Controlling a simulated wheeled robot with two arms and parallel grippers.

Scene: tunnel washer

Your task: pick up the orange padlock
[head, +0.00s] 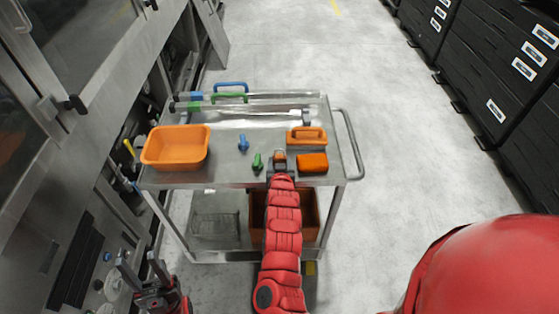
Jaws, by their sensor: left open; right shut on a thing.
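A small orange padlock (279,157) is at the front middle of the steel cart's top (225,150). My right gripper (280,169), at the end of the red arm reaching up the middle, is shut on the padlock from the near side. The fingers hide part of it, and I cannot tell whether it touches the cart top. My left gripper (143,268) is low on the left, open and empty, well apart from the cart top.
An orange bin (176,147) stands at the cart's left. A blue item (243,143) and a green item (257,162) lie left of the padlock. Machinery stands left, black cases (490,70) right.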

